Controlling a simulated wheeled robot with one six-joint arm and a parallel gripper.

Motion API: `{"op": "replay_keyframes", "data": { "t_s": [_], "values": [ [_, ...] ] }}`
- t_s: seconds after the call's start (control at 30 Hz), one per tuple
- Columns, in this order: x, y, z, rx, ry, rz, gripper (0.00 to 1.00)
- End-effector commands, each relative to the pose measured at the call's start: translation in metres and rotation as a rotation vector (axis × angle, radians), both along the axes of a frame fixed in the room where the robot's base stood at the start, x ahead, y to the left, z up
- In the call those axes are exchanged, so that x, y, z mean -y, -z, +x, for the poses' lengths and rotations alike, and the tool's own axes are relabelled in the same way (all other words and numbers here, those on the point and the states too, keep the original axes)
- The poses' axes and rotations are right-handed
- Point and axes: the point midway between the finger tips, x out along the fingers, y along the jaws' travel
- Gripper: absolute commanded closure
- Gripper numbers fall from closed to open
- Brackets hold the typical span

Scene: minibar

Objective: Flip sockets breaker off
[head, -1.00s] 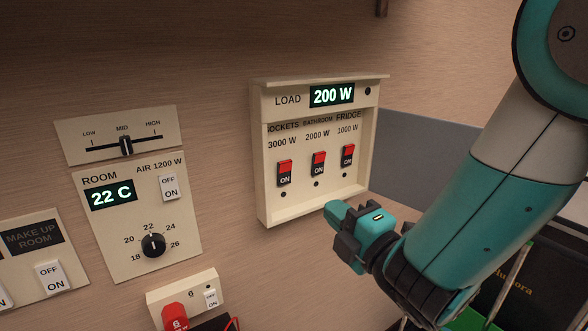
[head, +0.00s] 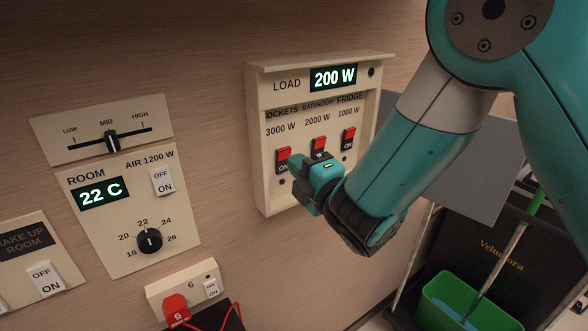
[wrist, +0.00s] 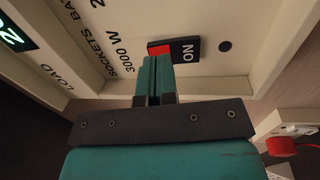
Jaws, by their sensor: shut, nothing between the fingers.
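The sockets breaker (head: 282,155) is the leftmost of three red and black rocker switches in the cream breaker box, under the "3000 W" label. It shows "ON" on its black half, which my gripper partly covers in the head view. My gripper (head: 297,168) is shut and empty, its tips in front of the lower right of this breaker. In the wrist view the shut fingertips (wrist: 153,62) reach the edge of the sockets breaker (wrist: 185,49), near where red meets black. I cannot tell whether they touch it. The load display (head: 333,77) reads 200 W.
The bathroom breaker (head: 318,143) is close to the right of my gripper, and the fridge breaker (head: 348,133) is farther right. The box has raised side walls. A room thermostat panel (head: 130,215) is at left, and a red plug (head: 175,309) is below.

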Motion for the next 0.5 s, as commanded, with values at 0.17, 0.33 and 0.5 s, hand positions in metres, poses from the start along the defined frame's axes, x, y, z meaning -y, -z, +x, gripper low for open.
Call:
{"op": "replay_keyframes", "data": {
  "t_s": [0.17, 0.33, 0.5],
  "values": [
    [-0.009, -0.002, 0.004, 0.0, -0.002, 0.001, 1.0],
    [-0.017, -0.002, 0.003, 0.0, -0.012, 0.0, 1.0],
    [-0.022, -0.002, 0.001, 0.0, -0.019, 0.0, 1.0]
  ]
}}
